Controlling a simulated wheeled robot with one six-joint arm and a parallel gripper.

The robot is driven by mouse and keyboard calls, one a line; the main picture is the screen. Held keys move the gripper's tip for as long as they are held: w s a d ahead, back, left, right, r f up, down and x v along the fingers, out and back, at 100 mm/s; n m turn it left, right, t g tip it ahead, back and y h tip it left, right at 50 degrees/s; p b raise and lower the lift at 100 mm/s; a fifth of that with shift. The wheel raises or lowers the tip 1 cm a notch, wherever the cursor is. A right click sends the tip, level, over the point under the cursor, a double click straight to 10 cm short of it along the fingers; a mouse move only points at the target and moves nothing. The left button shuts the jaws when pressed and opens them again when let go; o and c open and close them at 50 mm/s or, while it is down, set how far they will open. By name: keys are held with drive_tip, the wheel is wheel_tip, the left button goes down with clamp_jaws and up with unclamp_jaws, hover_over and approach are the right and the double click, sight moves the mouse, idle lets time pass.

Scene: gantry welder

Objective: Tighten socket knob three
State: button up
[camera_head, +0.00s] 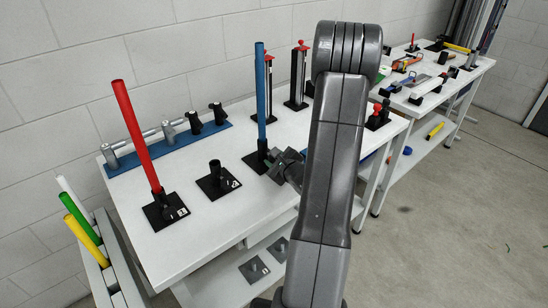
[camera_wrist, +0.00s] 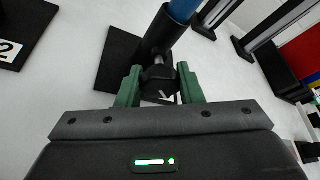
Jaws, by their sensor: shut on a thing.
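The third socket (camera_head: 262,153) stands on a black base plate on the white table, with a blue tube (camera_head: 261,95) upright in it. In the wrist view the socket (camera_wrist: 155,38) and the lower end of the blue tube (camera_wrist: 182,9) show. The black knob (camera_wrist: 159,78) sticks out from the socket's side towards me. My gripper (camera_wrist: 160,76) has its two green fingers on either side of the knob and is shut on it. In the head view my gripper (camera_head: 279,163) is beside the socket's foot, and the knob is hidden there. The base's number is mostly covered.
Socket two (camera_head: 215,178) is empty, left of socket three. Socket one (camera_head: 161,203) holds a red tube (camera_head: 137,132). Red-topped stands (camera_head: 298,80) and a blue plate with clamps (camera_head: 170,146) are behind. White, yellow and green tubes (camera_head: 83,229) are in a rack at left.

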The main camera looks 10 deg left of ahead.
idle(0.4)
drive_tip(key=o, duration=0.7)
drive_tip(key=shift+s, duration=0.1)
drive_tip(key=b+v, duration=0.1)
drive_tip(key=v, duration=1.2)
drive_tip(key=shift+s+d+r+b, duration=0.15)
drive_tip(key=shift+s+d+b, duration=0.05)
drive_tip(key=shift+d+b, duration=0.15)
